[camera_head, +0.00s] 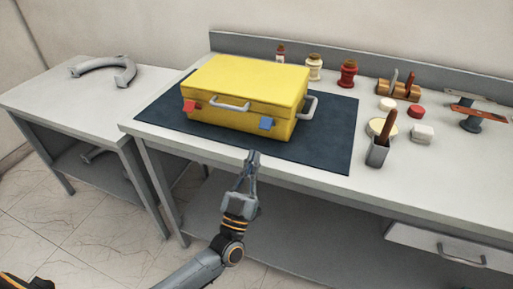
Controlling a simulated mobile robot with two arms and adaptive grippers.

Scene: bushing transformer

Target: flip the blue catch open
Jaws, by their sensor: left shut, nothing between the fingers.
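A yellow case (246,88) lies closed on a dark mat (325,155) on the workbench. The blue catch (266,123) is on its front face, to the right of the grey front handle (231,104). A red catch (192,107) is on the same face at the left end. My left gripper (252,156) is shut and empty, in front of the bench edge, below and slightly left of the blue catch and apart from it. My right gripper is not in view.
A side table (60,95) bears a grey curved part (124,73). The mat's front strip is clear.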

